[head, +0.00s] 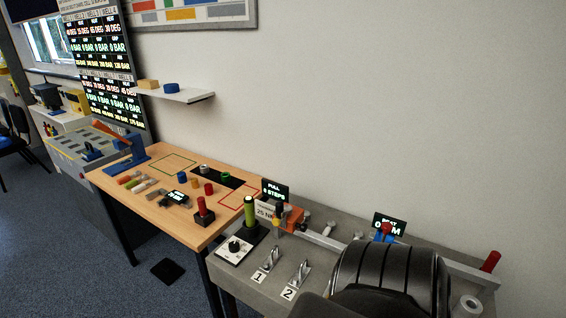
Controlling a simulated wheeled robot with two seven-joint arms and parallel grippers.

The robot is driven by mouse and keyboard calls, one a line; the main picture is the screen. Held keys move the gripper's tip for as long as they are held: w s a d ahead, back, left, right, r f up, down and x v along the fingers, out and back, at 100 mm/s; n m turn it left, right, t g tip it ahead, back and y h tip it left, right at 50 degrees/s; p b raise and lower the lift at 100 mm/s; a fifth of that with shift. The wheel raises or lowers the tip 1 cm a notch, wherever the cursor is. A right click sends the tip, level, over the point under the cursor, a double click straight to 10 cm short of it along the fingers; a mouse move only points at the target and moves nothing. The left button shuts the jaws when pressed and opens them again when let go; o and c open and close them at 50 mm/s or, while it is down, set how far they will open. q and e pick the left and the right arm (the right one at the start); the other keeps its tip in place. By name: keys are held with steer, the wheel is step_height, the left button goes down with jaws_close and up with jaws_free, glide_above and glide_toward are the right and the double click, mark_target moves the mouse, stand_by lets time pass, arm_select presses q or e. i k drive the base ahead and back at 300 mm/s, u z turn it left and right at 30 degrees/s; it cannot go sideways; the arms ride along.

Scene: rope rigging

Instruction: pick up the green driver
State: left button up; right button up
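What looks like the green driver (250,211) stands upright near the front left of the grey bench, its green handle up and its lower end in a dark holder. It is beside a white plate with a black knob (234,246) and a small sign that seems to read 25 N. Neither of my grippers is in the head view, and nothing is seen touching the driver.
The grey bench (229,279) has levers marked 1 (270,258) and 2 (302,272). A large black ribbed form (388,276) covers its right front. A wooden table (158,206) with a red-handled stand (203,210) adjoins at left. A wall shelf (180,96) hangs above.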

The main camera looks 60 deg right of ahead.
mark_target(249, 207)
steer(key=z, duration=0.05)
steer(key=k, duration=0.45)
steer(key=z, duration=2.3)
